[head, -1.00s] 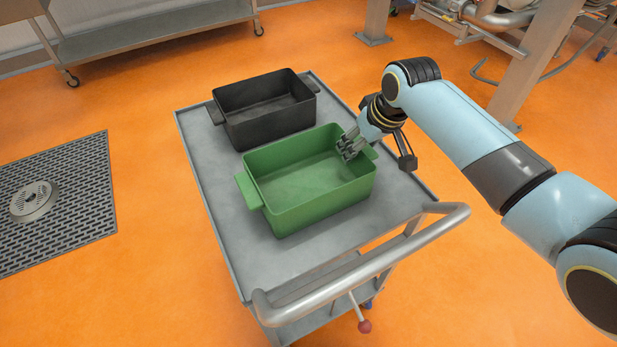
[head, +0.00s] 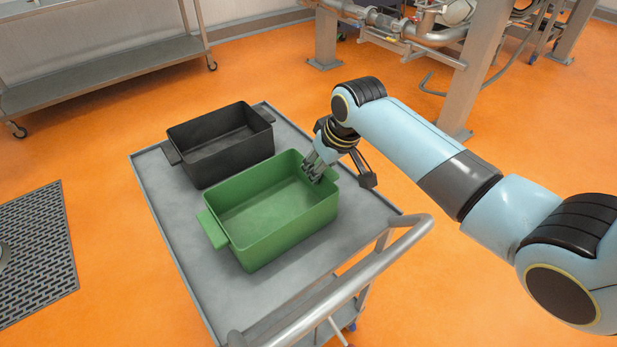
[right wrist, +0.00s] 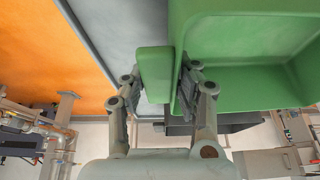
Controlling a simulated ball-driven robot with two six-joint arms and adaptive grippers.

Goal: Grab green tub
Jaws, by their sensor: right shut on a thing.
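The green tub (head: 272,230) is an open rectangular tub with a handle at each end, standing on the grey cart top. My right gripper (head: 318,172) is at the tub's right end, by the far right corner. In the right wrist view, my right gripper (right wrist: 160,95) has one finger outside the tub's handle (right wrist: 155,72) and the other on the inner side by the tub wall (right wrist: 240,85). It is shut on the handle. My left gripper is not in view.
A black tub (head: 225,160) stands right behind the green tub on the cart (head: 175,235). The cart's push handle (head: 345,285) rises at the near right. A metal shelf (head: 110,70) stands at the back left. Orange floor is open around the cart.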

